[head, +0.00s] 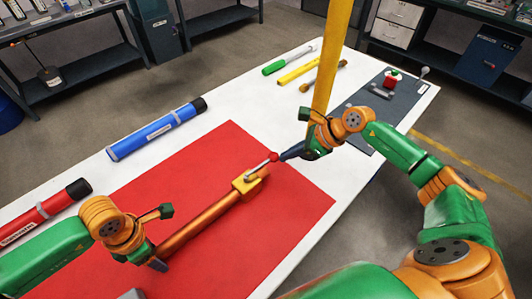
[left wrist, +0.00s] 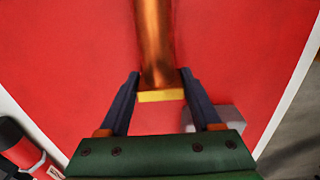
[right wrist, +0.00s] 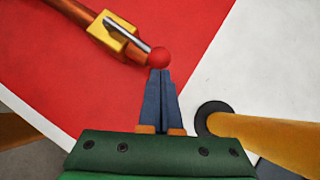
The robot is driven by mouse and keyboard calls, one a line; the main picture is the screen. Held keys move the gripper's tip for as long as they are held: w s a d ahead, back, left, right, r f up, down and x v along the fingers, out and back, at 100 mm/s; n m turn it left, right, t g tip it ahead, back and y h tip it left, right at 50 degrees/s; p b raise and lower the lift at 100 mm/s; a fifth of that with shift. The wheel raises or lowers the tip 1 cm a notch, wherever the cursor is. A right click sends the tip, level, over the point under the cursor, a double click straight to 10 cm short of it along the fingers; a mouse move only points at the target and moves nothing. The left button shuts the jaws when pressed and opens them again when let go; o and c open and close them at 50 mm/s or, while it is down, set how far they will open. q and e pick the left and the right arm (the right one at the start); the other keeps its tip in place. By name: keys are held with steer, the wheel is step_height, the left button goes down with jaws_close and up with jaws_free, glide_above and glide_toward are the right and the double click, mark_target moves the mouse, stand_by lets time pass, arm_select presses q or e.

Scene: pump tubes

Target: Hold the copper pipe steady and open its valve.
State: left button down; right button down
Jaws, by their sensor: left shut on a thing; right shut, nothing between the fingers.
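The copper pipe (head: 200,220) lies on a red mat (head: 225,140). Its yellow valve block (head: 240,186) is near the far end, with a metal lever (head: 260,167) ending in a red ball knob (head: 273,157). My left gripper (head: 160,243) is shut on the pipe near its near end; the left wrist view shows fingers (left wrist: 159,80) on both sides of the copper pipe (left wrist: 154,35). My right gripper (head: 284,156) is shut and empty, its tips at the red knob. In the right wrist view the tips (right wrist: 160,72) are just below the knob (right wrist: 159,57); I cannot tell whether they touch.
A yellow post (head: 335,50) rises close beside my right gripper. A blue tube (head: 157,129) and a red tube (head: 45,213) lie left on the white table (head: 215,95). Green (head: 288,60) and yellow (head: 298,70) tubes lie farther back. A dark mat (head: 365,115) holds small parts.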

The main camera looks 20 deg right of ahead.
steer(key=shift+w+a, duration=0.3)
steer(key=shift+w, duration=0.25)
steer(key=s+d+r, duration=0.7)
steer(key=d+r, duration=0.1)
steer(key=shift+s+r, duration=0.2)
steer(key=shift+s, duration=0.15)
steer(key=shift+d, duration=0.1)
arm_select(q)
jaws_free()
